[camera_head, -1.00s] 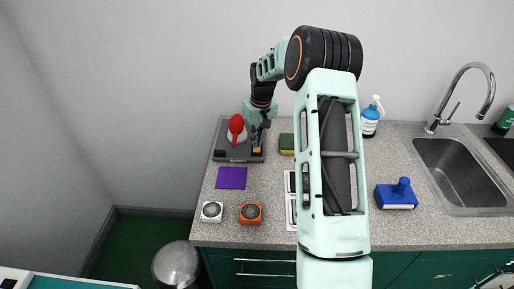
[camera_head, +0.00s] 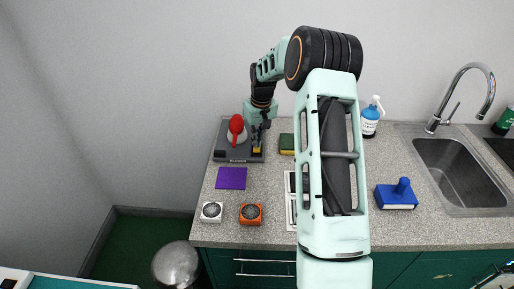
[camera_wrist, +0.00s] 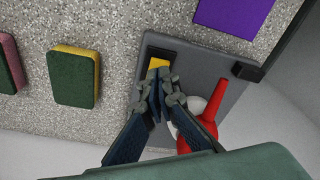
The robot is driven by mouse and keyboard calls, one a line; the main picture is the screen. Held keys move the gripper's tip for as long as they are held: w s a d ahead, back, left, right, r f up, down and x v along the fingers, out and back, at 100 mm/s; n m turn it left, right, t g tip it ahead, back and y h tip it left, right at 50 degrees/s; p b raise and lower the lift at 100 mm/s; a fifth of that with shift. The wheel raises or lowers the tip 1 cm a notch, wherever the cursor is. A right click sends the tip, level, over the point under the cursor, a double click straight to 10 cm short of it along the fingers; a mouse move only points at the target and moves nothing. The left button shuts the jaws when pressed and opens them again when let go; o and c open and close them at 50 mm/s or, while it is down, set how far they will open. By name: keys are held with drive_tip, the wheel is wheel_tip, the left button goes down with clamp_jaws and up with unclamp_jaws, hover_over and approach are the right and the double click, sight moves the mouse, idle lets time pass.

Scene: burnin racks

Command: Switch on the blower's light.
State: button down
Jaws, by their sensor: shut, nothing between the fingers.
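A flat dark grey unit (camera_head: 229,153) stands at the back left of the counter and also shows in the wrist view (camera_wrist: 207,68). A red rounded piece with a narrow end (camera_head: 236,125) is on it; the wrist view shows it too (camera_wrist: 209,115). A black block with a yellow part (camera_wrist: 157,63) sits at one corner of the unit. My gripper (camera_wrist: 165,78) is shut and empty, its fingertips over or against the yellow part; contact is not clear. In the head view my gripper (camera_head: 257,143) points down at that corner. I cannot tell which part is the light's switch.
A purple cloth (camera_head: 231,178), a white square device (camera_head: 211,212) and an orange one (camera_head: 250,214) lie nearer the front edge. A green-and-yellow sponge (camera_head: 287,144) is right of the unit. A blue-handled block (camera_head: 397,195) lies by the sink (camera_head: 455,170).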

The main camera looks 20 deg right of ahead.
sight(257, 150)
drive_tip(key=shift+f+b, duration=0.65)
drive_tip(key=shift+f, duration=0.4)
drive_tip(key=shift+r, duration=0.15)
idle(0.3)
drive_tip(key=shift+r+p, duration=2.05)
drive_tip(key=shift+r, duration=1.4)
